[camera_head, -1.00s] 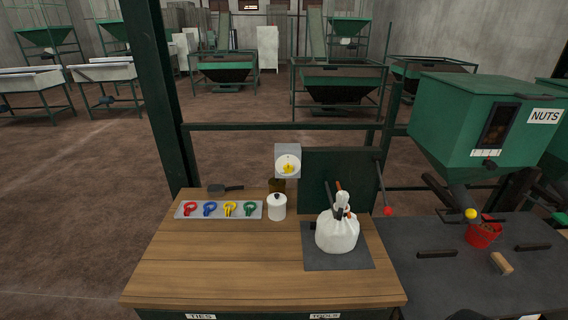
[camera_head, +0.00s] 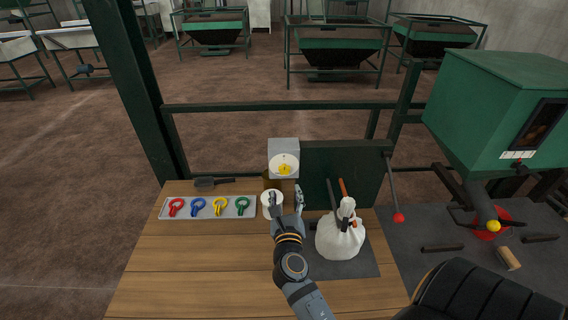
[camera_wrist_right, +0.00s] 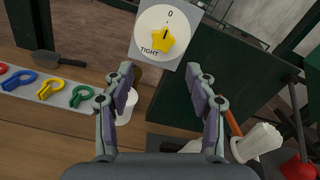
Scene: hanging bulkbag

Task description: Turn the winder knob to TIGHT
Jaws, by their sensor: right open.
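The winder knob is a yellow star-shaped knob (camera_head: 285,169) on a round white dial (camera_head: 279,160), fixed to a grey box (camera_head: 284,145) at the back of the bench. In the right wrist view the knob (camera_wrist_right: 163,40) sits ahead of the fingers, with "0" at the dial's top and "TIGHT" at its lower left. My right gripper (camera_head: 286,194) is open and empty, in front of and below the dial. In the wrist view its two fingers (camera_wrist_right: 161,80) stand apart, not touching the knob. My left gripper is not in view.
A white jar (camera_head: 267,209) stands just by the right gripper. A tied white bag (camera_head: 340,238) sits on a dark mat (camera_head: 362,268) at right. A tray (camera_head: 250,201) holds coloured ties. A red-ended lever (camera_head: 398,217) hangs beside the green panel (camera_head: 325,160).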

